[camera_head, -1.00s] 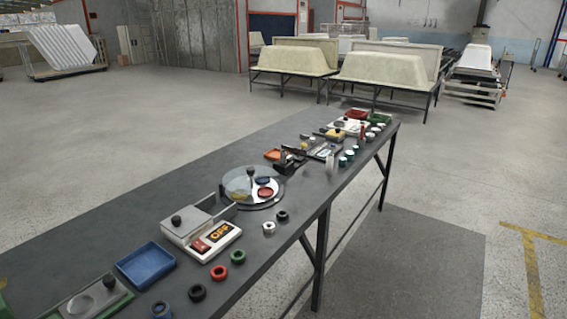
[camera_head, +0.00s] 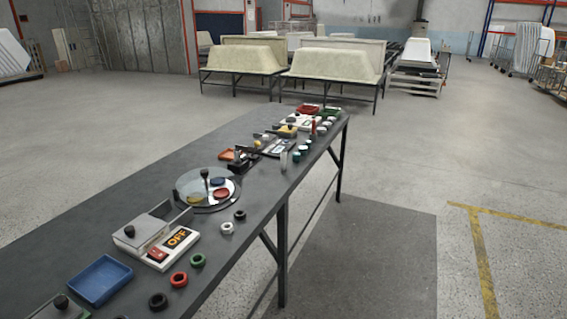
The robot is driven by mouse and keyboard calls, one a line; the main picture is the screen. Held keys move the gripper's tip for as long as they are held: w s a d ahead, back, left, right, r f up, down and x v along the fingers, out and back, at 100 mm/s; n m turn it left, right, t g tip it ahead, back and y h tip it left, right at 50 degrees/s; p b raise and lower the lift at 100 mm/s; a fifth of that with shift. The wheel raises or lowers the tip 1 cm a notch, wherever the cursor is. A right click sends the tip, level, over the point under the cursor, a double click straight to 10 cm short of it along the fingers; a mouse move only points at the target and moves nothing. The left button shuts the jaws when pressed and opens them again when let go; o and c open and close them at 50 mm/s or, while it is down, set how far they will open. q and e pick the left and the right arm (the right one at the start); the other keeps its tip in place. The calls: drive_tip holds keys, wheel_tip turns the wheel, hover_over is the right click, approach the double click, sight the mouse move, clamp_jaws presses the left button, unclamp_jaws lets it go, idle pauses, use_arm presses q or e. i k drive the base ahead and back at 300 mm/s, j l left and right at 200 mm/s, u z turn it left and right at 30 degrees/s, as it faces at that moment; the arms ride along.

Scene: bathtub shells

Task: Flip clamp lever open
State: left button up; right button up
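A long dark table (camera_head: 60,238) runs from the lower left toward the middle, with a row of small devices on it. A dark device that may be a clamp (camera_head: 238,160) stands beyond a round glass-topped dish (camera_head: 190,182). Farther along, a small upright red part (camera_head: 313,130) shows among other small items. These are too small to tell which is the clamp lever or whether any lever is open or shut. Neither of my grippers is in view.
A white box with an OFF panel (camera_head: 178,238), a blue tray (camera_head: 100,281) and several coloured rings, such as a red ring (camera_head: 179,279), occupy the near tabletop. Tub shells on stands (camera_head: 235,58) are in the background. The floor right of the table (camera_head: 400,170) is clear.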

sight(256, 143)
drive_tip(key=u, duration=4.05)
drive_tip(key=z, duration=3.95)
drive_tip(key=i+l+u, duration=0.2)
drive_tip(key=u, duration=0.2)
drive_tip(key=i+l+u, duration=0.15)
drive_tip(key=u, duration=0.25)
drive_tip(key=l, duration=0.1)
